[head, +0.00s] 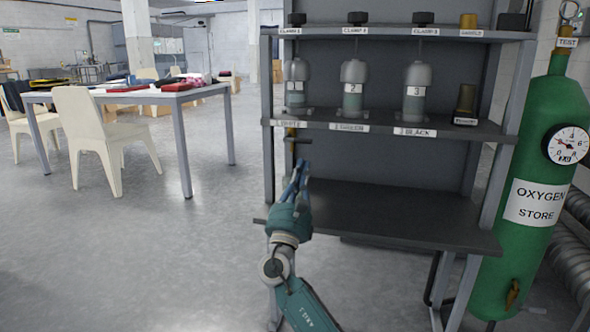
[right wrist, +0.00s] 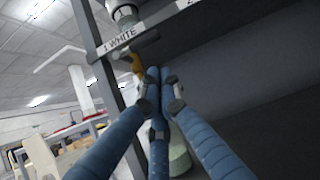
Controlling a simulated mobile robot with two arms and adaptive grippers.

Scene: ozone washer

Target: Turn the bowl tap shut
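A small brass tap (head: 291,132) with a dark lever (head: 299,140) hangs under the middle shelf, below the first label; I take it for the bowl tap. In the right wrist view the brass tap (right wrist: 137,62) sits just beyond the fingertips, under the "1 WHITE" label. My right gripper (head: 302,166) points up at it from below, its blue fingers drawn together; the wrist view shows the fingertips (right wrist: 158,73) close together with nothing seen between them. Whether they touch the tap is unclear. A pale green rounded thing (right wrist: 180,158) is partly hidden behind the fingers. My left gripper is not in view.
The grey shelf rack (head: 410,215) carries three numbered flasks (head: 353,88) on its middle shelf. A green oxygen cylinder (head: 535,150) with a gauge (head: 569,146) stands right of it. A table (head: 150,95) and chairs (head: 95,135) stand at left; the floor between is clear.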

